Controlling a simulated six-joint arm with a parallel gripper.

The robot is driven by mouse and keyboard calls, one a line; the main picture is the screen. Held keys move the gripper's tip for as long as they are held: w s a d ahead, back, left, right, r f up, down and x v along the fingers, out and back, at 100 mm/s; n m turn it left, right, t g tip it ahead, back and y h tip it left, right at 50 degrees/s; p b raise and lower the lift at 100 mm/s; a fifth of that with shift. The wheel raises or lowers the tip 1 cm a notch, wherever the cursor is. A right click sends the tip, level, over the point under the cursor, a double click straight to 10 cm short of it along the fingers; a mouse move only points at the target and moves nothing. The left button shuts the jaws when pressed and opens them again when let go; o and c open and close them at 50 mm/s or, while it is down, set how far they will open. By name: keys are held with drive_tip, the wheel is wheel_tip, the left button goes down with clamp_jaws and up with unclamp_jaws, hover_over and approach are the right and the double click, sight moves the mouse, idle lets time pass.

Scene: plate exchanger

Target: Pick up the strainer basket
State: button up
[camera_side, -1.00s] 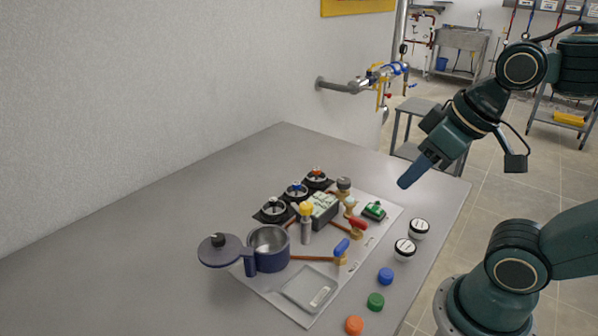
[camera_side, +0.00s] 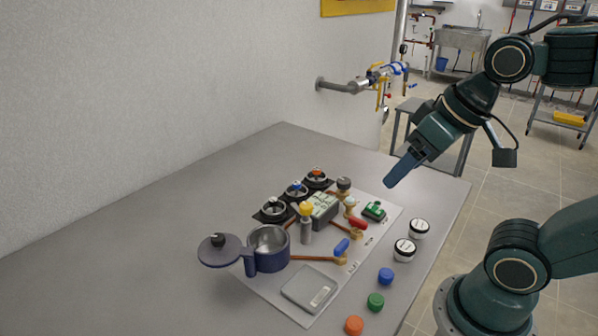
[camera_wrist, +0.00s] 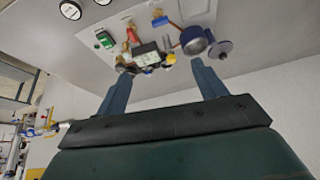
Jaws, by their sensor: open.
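A dark blue strainer housing (camera_side: 270,262) stands at the left end of the light mat, its round lid (camera_side: 220,256) swung out to the left. A silvery metal basket or lining (camera_side: 268,238) shows inside its open top; I cannot tell whether it is a separate strainer basket. The housing also shows in the wrist view (camera_wrist: 193,40), upper right. My gripper (camera_side: 388,184) is above the table's right side, well apart from the housing. In the wrist view my gripper's two fingers (camera_wrist: 158,70) are spread with nothing between them.
A light mat (camera_side: 340,285) holds a grey tray (camera_side: 309,287), a yellow-topped cylinder (camera_side: 306,228), valves with blue (camera_side: 342,247) and red (camera_side: 357,222) handles, and a green part (camera_side: 375,210). Gauges and caps lie along the right. The table's left is clear; a wall stands behind.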

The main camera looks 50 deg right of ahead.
drive_tip(key=w+m, duration=0.6)
drive_tip(key=w, duration=0.1)
drive_tip(key=m+g+y, duration=0.2)
drive_tip(key=m+y, duration=0.1)
drive_tip(key=m, duration=1.7)
hover_over(274, 199)
drive_tip(key=s+d, duration=0.4)
wheel_tip(274, 199, down, 11)
drive_tip(key=shift+w+a+f, duration=0.15)
drive_tip(key=shift+w+a, duration=0.1)
drive_tip(key=shift+x, duration=4.35)
drive_tip(key=shift+s+a+f, duration=0.1)
drive_tip(key=shift+s+a, duration=0.05)
drive_tip(key=shift+s, duration=0.05)
drive_tip(key=shift+x, duration=2.45)
drive_tip(key=shift+s, duration=0.15)
